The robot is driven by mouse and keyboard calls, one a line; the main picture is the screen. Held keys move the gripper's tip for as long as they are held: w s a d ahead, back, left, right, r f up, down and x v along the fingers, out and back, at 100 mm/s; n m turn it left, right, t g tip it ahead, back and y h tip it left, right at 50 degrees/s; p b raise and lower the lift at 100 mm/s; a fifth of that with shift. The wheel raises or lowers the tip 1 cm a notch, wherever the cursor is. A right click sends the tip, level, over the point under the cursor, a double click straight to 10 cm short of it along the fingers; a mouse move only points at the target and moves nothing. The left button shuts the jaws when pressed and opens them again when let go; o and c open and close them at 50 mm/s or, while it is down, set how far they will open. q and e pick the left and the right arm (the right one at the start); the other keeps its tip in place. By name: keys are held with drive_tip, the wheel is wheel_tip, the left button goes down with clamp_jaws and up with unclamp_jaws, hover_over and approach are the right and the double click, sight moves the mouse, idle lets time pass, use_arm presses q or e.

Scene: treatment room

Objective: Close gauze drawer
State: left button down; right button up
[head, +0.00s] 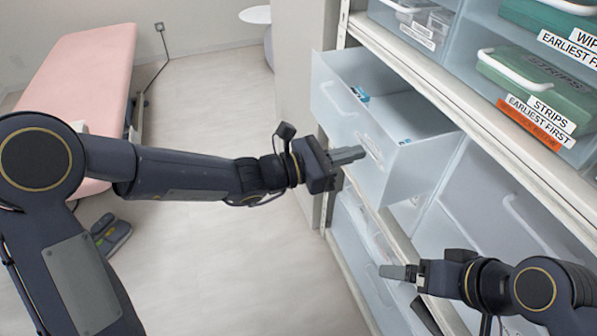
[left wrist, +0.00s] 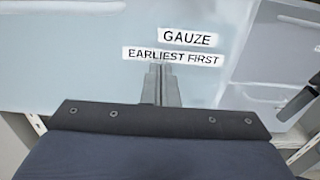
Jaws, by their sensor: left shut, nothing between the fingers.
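The gauze drawer (head: 345,112) is a translucent pale-blue bin that stands pulled out from the shelf unit in the head view. A few small blue and white items show inside it. In the left wrist view its front (left wrist: 60,60) fills much of the picture, with the labels "GAUZE" and "EARLIEST FIRST". My left gripper (head: 362,155) is shut and empty, its fingertips at the drawer front by the labels. Whether they touch it I cannot tell. It also shows in the left wrist view (left wrist: 162,68). My right gripper (head: 385,271) is low by the lower drawers, and its jaw opening is unclear.
The shelf unit's rail (head: 450,92) runs along the right. Green boxes (head: 540,85) labelled "STRIPS" and "WIPES", the latter partly cut off, sit in upper bins. Lower drawers (head: 365,250) appear pushed in.

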sight(408, 140)
use_arm(q)
drive_tip(key=b+x, duration=0.2)
drive_tip(key=x, duration=1.1)
drive_tip(key=shift+d+f, duration=0.1)
drive_tip(key=shift+d, duration=0.1)
drive_tip(key=shift+w+d, duration=0.15)
drive_tip(key=shift+d, duration=0.05)
drive_tip(key=shift+r, duration=0.25)
